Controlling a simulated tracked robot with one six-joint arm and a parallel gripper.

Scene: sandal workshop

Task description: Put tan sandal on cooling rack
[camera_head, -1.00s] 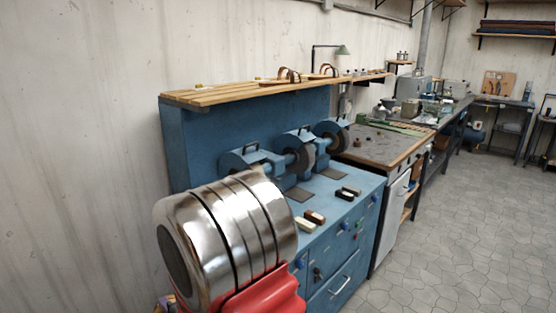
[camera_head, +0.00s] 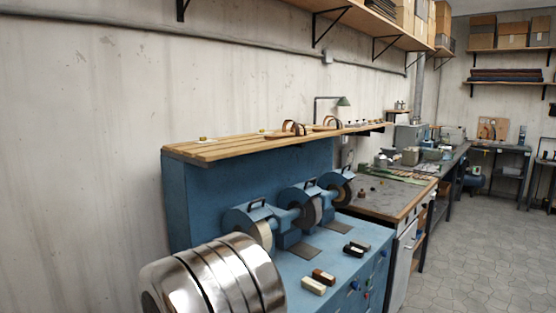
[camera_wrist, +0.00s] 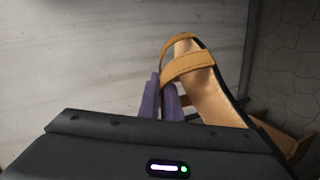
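The tan sandal (camera_wrist: 205,88) is close up in the wrist view, its straps toward the top and its sole running down to the right behind my gripper's dark body. My gripper (camera_wrist: 163,98) has its purple fingers close together at the sandal's strap side and appears shut on it; the exact contact is partly hidden. The sandal and fingers are not visible in the head view. A slatted wooden rack (camera_head: 215,150), which looks like the cooling rack, lies on top of the blue machine. Brown-strapped sandals (camera_head: 294,128) stand toward its far end.
The blue grinding machine (camera_head: 215,200) with several wheels stands against the wall below the rack. Small blocks (camera_head: 314,286) lie on its top. A workbench (camera_head: 385,197) follows behind. Wall shelves with boxes (camera_head: 510,35) hang above. The rack's near end looks mostly clear; floor is open at right.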

